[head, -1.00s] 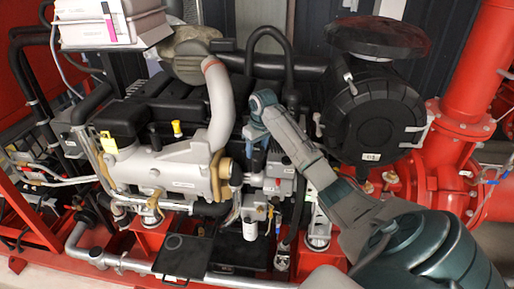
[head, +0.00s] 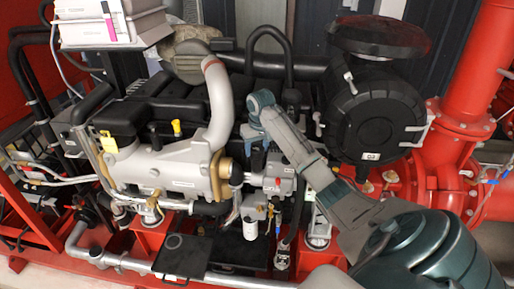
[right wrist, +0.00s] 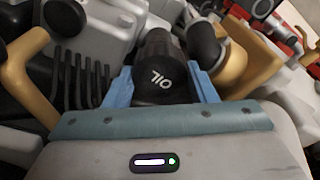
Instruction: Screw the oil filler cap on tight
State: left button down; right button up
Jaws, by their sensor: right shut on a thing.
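The oil filler cap (right wrist: 160,80) is black and round, with white OIL lettering that appears upside down in the right wrist view. The two blue fingers of my right gripper (right wrist: 161,90) are shut on it, one on each side. In the head view my right gripper (head: 257,138) points down at the engine (head: 165,165), just right of the thick grey pipe. The cap is hidden there by the gripper and wrist. The cap's seat and thread are hidden, so I cannot tell how far it is screwed down. My left gripper is not in view.
A thick grey pipe (head: 219,105) rises left of my gripper. A large black round air filter housing (head: 375,115) stands to the right, close to my right arm. A black hose (head: 270,36) arches behind. Red pipework (head: 462,90) fills the far right.

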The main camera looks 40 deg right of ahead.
dwell(0.3)
jog(key=shift+m+h, duration=0.3)
jog(key=shift+m, duration=1.6)
jog(key=m, duration=0.3)
jog(key=shift+w+g, duration=0.1)
jog(key=shift+g, duration=0.3)
jog(key=shift+m, duration=0.3)
jog(key=shift+r+m+h, duration=0.1)
jog(key=shift+m+h, duration=0.2)
jog(key=shift+m, duration=1.4)
